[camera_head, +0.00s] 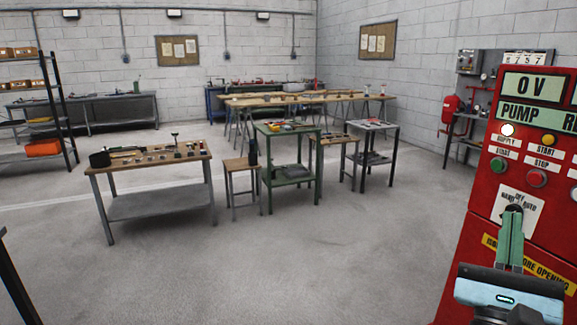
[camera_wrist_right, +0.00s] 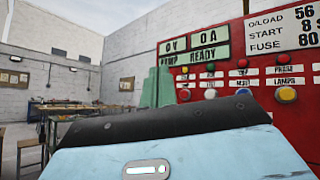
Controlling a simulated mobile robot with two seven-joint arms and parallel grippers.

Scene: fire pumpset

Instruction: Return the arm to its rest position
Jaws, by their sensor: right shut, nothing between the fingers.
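My right gripper (camera_head: 511,222) comes in at the lower right of the head view. Its green fingers are together with nothing between them, and they point at the red control panel (camera_head: 470,230). The fingertips overlap the selector switch (camera_head: 513,208) on its white HAND/OFF/AUTO plate; I cannot tell whether they touch it, and the fingers hide part of it. In the right wrist view the green fingers (camera_wrist_right: 157,88) stand up beside the left edge of the red panel (camera_wrist_right: 240,75). My left gripper is not in view.
The panel carries a green START button (camera_head: 498,165) and a red STOP button (camera_head: 536,178). A wooden-topped table (camera_head: 160,205), a stool (camera_head: 240,163) and a green trolley (camera_head: 290,172) stand beyond. The grey floor (camera_head: 320,265) left of the panel is clear.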

